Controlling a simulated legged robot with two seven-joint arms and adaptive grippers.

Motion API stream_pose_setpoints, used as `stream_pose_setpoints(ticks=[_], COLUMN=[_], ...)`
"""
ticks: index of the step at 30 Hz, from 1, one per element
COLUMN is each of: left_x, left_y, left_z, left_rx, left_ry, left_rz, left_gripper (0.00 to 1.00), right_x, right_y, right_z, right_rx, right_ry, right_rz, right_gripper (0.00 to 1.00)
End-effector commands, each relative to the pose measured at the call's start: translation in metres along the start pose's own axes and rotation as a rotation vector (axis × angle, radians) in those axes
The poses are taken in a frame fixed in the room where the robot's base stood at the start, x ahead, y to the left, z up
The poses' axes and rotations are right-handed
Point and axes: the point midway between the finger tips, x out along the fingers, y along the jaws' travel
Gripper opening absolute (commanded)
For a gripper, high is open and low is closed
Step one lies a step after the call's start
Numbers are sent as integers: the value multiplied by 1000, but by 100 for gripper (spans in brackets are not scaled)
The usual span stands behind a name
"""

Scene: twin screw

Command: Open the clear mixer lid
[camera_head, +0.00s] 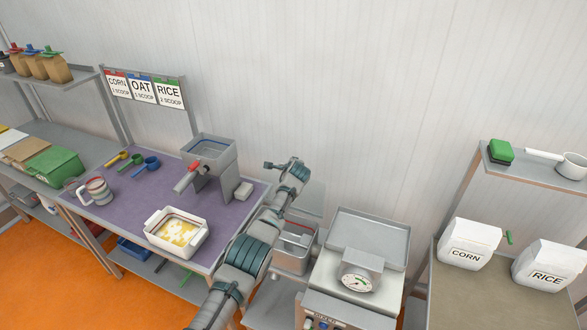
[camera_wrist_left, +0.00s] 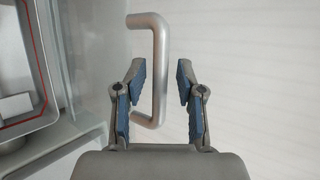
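The mixer (camera_head: 292,250) is an open-topped metal tub with a red seal line, low in the middle of the head view. Its clear lid (camera_head: 311,196) appears as a pale see-through panel standing up behind the tub. In the left wrist view the lid (camera_wrist_left: 88,55) is at the left, and the red-lined tub (camera_wrist_left: 45,105) lies beyond it. A grey bar handle (camera_wrist_left: 158,45) stands between the fingers of my left gripper (camera_wrist_left: 161,70), which are apart. I cannot tell whether they touch it. In the head view my arm hides part of the mixer and the fingers are unclear. My right gripper is not in view.
A purple-topped table (camera_head: 120,205) at left holds a white tub (camera_head: 178,232), a grinder-like machine (camera_head: 208,165) and scoops (camera_head: 147,164). Corn (camera_head: 468,243) and rice (camera_head: 548,268) bags sit at right.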

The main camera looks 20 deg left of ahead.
Motion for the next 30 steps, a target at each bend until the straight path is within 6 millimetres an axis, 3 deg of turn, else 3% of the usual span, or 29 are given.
stream_pose_setpoints(ticks=[11, 21, 30], left_x=[-22, -62, -72], left_y=[2, 0, 1], left_z=[0, 0, -1], left_rx=[-2, 0, 0], left_ry=[2, 1, 1], left_rz=[-1, -1, 0], left_gripper=[39, 39, 39], right_x=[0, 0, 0], right_y=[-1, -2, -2], right_z=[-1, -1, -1], right_rx=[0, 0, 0], right_ry=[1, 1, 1], right_rz=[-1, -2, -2], right_gripper=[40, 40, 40])
